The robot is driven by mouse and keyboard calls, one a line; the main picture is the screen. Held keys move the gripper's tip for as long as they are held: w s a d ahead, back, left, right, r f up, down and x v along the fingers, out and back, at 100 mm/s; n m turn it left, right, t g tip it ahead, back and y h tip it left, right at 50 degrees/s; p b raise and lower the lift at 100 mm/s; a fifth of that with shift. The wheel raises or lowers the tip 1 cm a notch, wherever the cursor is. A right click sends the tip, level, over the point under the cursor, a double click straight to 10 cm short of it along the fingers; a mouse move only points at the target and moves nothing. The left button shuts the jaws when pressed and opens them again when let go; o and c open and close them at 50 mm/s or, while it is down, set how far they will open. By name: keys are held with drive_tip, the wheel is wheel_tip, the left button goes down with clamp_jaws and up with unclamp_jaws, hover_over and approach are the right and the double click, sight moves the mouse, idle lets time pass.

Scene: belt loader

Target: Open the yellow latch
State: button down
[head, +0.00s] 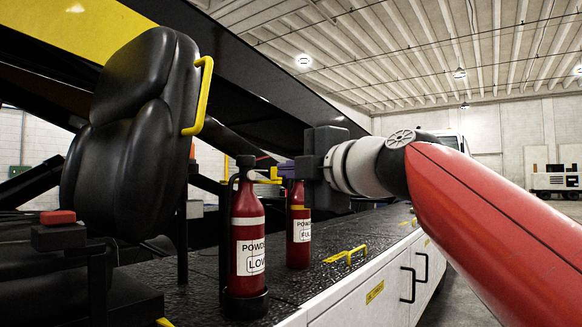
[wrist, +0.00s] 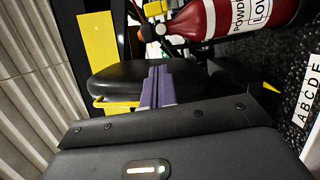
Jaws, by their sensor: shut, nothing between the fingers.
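A yellow latch (head: 268,178) sits at the neck of the red extinguisher labelled LOW (head: 247,235), which stands upright in a black base. In the wrist view, yellow parts (wrist: 155,9) show beside the neck of this extinguisher (wrist: 235,20) at the top edge.
A second red extinguisher labelled FULL (head: 299,230) stands behind, partly below my gripper. A black seat (head: 130,130) with a yellow bar (head: 200,95) is at left. Open room lies right of the white side panel.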

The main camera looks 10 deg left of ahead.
drive_tip(key=w+a+p, duration=0.4)
drive_tip(key=w, duration=0.4)
drive_tip(key=shift+w+a, duration=0.2)
drive_tip(key=shift+a, duration=0.2)
